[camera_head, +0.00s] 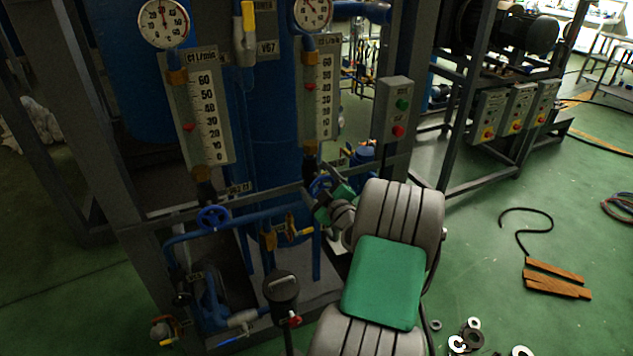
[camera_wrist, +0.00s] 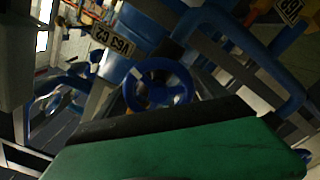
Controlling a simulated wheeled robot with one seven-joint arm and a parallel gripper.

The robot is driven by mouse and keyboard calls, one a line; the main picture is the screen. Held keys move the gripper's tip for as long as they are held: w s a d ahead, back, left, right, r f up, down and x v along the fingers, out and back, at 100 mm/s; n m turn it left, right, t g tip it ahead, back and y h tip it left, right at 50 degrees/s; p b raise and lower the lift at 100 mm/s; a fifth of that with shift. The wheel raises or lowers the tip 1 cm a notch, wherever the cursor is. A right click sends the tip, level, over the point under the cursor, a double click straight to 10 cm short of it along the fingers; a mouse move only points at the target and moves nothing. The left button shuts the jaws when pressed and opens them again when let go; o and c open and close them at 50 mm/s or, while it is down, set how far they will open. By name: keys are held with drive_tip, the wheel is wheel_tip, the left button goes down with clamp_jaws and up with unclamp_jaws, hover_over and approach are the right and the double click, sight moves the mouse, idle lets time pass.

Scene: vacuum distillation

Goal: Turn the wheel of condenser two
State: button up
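A blue handwheel (camera_head: 322,182) shows just beyond my gripper (camera_head: 330,204) in the head view, partly hidden by it. In the wrist view a blue spoked handwheel (camera_wrist: 158,93) stands just past the dark edge of my green gripper part, which hides its lower side. A tag reading V63 C2 (camera_wrist: 113,40) hangs to the upper left of this wheel. Contact between gripper and wheel cannot be made out. My gripper's finger gap is not visible.
Another blue handwheel (camera_head: 213,218) sits on the pipework to the left. Two flow gauges (camera_head: 201,118) and a button box (camera_head: 393,110) are fixed to the grey frame. A yellow-handled valve (camera_head: 285,233) lies below. Green floor at right holds orange planks (camera_head: 556,281) and loose rings.

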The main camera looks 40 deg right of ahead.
drive_tip(key=c, duration=1.1)
drive_tip(key=shift+o, duration=0.2)
